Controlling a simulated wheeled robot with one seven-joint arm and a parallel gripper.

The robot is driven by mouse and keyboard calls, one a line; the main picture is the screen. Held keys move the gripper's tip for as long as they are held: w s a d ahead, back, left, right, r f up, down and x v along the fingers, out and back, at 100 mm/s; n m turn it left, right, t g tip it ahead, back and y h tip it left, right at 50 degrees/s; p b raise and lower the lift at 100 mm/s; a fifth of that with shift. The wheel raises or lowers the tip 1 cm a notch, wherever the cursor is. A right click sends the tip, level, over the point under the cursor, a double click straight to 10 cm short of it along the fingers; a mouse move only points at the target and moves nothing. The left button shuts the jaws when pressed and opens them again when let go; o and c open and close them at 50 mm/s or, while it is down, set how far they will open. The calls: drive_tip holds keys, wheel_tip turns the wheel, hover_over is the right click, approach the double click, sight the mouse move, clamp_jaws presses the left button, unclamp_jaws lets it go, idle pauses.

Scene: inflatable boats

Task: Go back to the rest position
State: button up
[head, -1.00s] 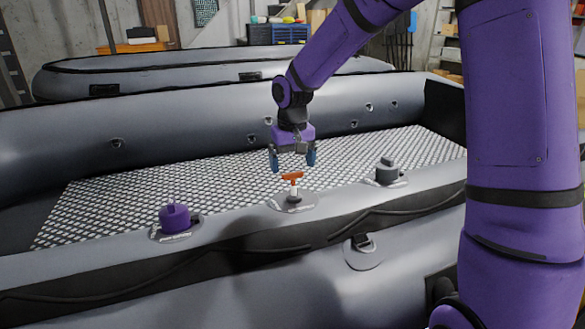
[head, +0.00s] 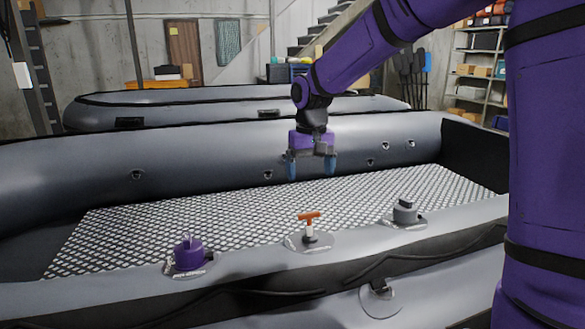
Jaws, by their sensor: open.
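My gripper (head: 312,168) hangs from my purple arm with its two blue fingers spread and nothing between them. It is above the grey boat's (head: 70,170) patterned floor, higher than a small valve with an orange T-handle (head: 309,217) and clear of it. That valve stands upright on a round patch on the near tube. A purple cap (head: 188,254) sits on a patch to its left. A grey cap (head: 405,211) sits on a patch to its right.
A second grey boat (head: 230,97) lies behind the first. Shelves with boxes (head: 478,75) and a staircase (head: 325,33) stand at the back right. An orange table (head: 157,84) is at the back left. The space around my gripper is free.

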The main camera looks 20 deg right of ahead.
drive_tip(key=s+d+r+t+h, duration=0.15)
drive_tip(key=s+r, duration=0.25)
drive_tip(key=s, duration=0.4)
drive_tip(key=s+d+r+t+y, duration=0.15)
drive_tip(key=s+r, duration=0.25)
drive_tip(key=s, duration=0.4)
drive_tip(key=s+d+t, duration=0.2)
drive_tip(key=s+d, duration=0.1)
drive_tip(key=s, duration=1.1)
drive_tip(key=shift+s+d+f, duration=0.2)
drive_tip(key=shift+d, duration=0.2)
